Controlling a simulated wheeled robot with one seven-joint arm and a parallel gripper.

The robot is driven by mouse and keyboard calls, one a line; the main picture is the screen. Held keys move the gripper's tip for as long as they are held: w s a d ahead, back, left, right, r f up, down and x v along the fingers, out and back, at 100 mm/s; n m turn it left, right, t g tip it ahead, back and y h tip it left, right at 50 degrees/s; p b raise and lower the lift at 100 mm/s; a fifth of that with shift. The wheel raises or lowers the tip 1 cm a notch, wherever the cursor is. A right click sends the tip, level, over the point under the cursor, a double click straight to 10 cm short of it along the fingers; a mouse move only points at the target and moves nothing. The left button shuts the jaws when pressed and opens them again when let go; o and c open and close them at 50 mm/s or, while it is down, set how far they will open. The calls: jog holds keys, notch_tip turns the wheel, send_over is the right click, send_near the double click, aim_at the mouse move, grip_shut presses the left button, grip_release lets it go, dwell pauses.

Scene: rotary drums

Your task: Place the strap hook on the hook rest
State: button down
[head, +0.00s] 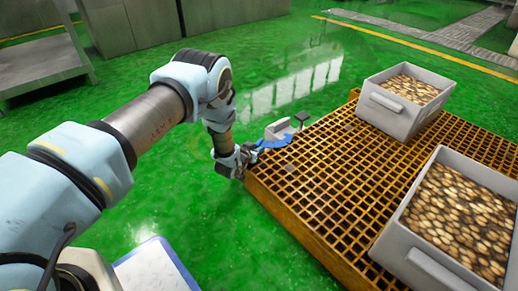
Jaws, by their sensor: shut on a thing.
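My gripper (248,154) is at the far left corner of the yellow grating platform, at about the height of its edge. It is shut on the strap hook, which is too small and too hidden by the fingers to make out. Just right of the fingertips, a blue piece (272,143) lies at the platform's corner, with a light grey block (278,130) standing at it. A small dark flat-topped piece (301,117) stands beside the block. I cannot tell which of these is the hook rest, or whether the hook touches it.
The yellow grating platform (312,182) carries two grey bins (378,118) (417,262) full of brown round pieces, on its right side. A grey metal bench (40,62) stands at the upper left. The green floor left of the platform is clear.

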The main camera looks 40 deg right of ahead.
jog(key=shift+f, duration=0.15)
jog(key=c, duration=1)
grip_release()
jog(key=shift+c, duration=0.2)
